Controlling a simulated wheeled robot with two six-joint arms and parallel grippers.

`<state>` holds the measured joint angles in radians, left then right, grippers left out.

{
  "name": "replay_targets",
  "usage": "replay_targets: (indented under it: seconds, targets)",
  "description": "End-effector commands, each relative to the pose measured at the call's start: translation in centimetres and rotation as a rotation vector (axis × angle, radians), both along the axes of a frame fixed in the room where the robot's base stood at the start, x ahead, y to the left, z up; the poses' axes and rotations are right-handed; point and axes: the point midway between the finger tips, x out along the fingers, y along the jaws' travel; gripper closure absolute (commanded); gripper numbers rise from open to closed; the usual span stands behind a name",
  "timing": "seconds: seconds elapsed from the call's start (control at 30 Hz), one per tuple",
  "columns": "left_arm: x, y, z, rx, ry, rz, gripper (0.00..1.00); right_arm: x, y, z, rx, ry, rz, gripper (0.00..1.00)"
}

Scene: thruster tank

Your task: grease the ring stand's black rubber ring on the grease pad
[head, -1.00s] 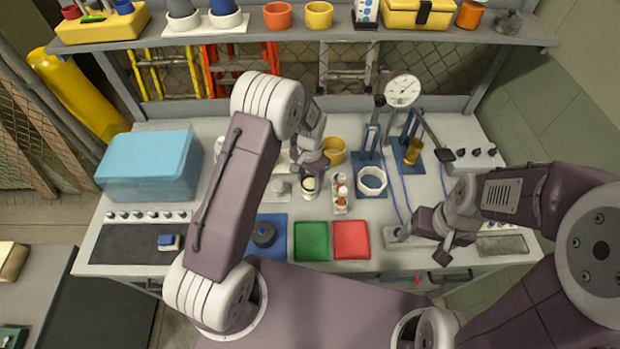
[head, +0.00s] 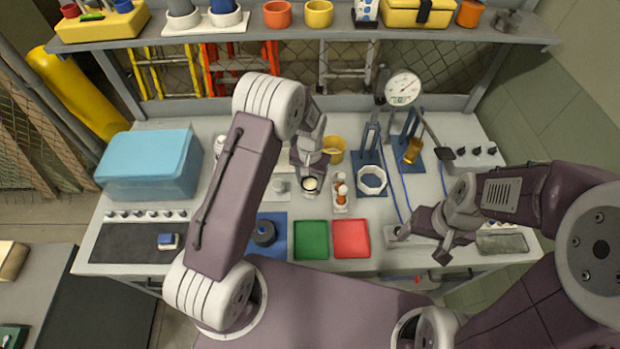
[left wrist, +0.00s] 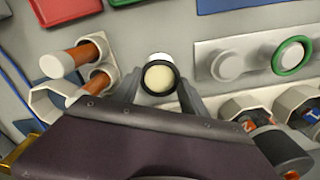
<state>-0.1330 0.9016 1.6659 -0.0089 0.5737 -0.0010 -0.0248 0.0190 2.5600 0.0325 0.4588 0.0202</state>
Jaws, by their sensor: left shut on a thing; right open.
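My left gripper (head: 310,172) is shut on a black rubber ring (left wrist: 144,82). In the left wrist view its fingertips (left wrist: 158,88) sit either side of the ring. The cream-topped grease pad (left wrist: 158,77), with a white body, shows through the ring; it also shows in the head view (head: 310,184). I cannot tell whether ring and pad touch. The ring stand (left wrist: 254,50) has a bare white peg and a peg with a green ring (left wrist: 291,56). In the head view my arm partly hides the stand (head: 281,187). My right gripper (head: 443,252) is open and empty near the front right.
A holder with orange-and-white pieces (head: 341,192) stands just right of the pad. Green (head: 311,240) and red (head: 351,239) trays lie in front. A white nut-shaped ring (head: 371,181) on a blue stand and a dial gauge (head: 403,89) are further right. A blue box (head: 150,166) stands left.

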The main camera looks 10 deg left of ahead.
Motion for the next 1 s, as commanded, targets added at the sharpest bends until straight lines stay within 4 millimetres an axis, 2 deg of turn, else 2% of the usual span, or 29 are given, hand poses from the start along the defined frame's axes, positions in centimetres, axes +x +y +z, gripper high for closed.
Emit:
replay_targets:
  seconds: [0.1,0.33,0.43,0.6,0.7,0.8,1.0]
  targets:
    - [0.0,0.0,-0.01,0.0,0.001,0.082,0.86,0.0,0.0,0.11,0.0,0.0,0.0,0.24]
    - [0.0,0.01,-0.01,0.0,0.0,0.064,0.86,0.0,0.0,0.13,0.0,0.0,0.0,0.24]
    - [-0.02,0.01,0.07,0.0,0.0,-0.101,0.86,0.0,0.0,0.47,0.0,0.0,0.0,0.24]
    - [-0.07,0.04,0.04,0.001,0.002,-0.494,0.86,-0.01,0.0,0.92,0.0,0.0,0.0,0.24]
    - [-0.07,0.04,-0.03,0.001,0.002,-0.655,0.86,-0.01,0.0,1.02,0.0,0.0,0.0,0.24]
    - [-0.07,0.04,-0.1,0.0,0.003,-0.72,0.86,-0.01,0.0,1.02,0.0,0.0,0.0,0.24]
    - [-0.11,0.05,-0.15,0.0,0.004,-0.722,0.86,0.0,0.0,0.99,0.0,0.0,0.0,0.24]
